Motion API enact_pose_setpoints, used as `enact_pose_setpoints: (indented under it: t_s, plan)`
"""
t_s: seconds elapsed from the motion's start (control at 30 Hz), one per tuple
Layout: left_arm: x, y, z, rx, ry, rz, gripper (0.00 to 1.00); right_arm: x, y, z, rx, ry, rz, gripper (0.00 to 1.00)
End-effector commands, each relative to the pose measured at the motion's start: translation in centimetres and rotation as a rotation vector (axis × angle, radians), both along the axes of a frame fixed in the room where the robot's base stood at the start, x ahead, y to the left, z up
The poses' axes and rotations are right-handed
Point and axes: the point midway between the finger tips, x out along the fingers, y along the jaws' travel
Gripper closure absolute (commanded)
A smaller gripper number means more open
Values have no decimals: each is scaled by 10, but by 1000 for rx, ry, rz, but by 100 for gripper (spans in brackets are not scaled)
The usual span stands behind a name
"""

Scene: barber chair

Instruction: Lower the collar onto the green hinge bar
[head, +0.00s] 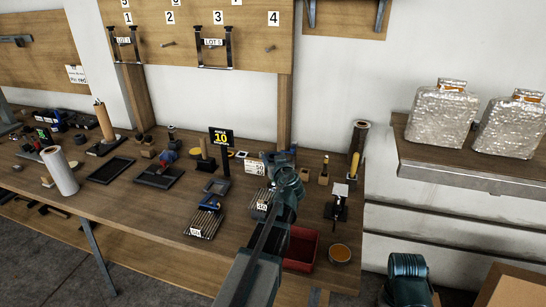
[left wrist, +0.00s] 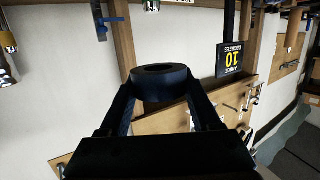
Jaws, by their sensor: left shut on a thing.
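My left gripper (head: 284,158) is over the right part of the workbench, its arm rising from the bottom middle. In the left wrist view the same gripper (left wrist: 164,88) is shut on the collar (left wrist: 164,72), a thick black ring with a round hole. The ring sits between the two fingertips. In the head view the collar is too small and too hidden by the arm to make out. I cannot pick out the green hinge bar with certainty in either view. My right gripper is out of view; only part of that arm shows at bottom right.
The wooden workbench (head: 130,205) carries several dark trays, blocks and tools. A black sign reading 10 (head: 221,138) stands behind my left arm. A red bin (head: 301,248) and a round orange-topped tin (head: 340,253) are near the front right. A shelf (head: 440,165) holds silver canisters.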

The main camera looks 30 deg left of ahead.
Motion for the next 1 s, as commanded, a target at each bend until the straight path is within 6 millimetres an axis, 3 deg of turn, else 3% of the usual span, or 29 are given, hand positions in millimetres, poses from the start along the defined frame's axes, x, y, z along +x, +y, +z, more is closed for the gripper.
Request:
enact_pose_setpoints:
  t_s: [1.0]
  plan:
    - [0, -1, -59, 0, 0, -2, 90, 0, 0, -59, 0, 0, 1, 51]
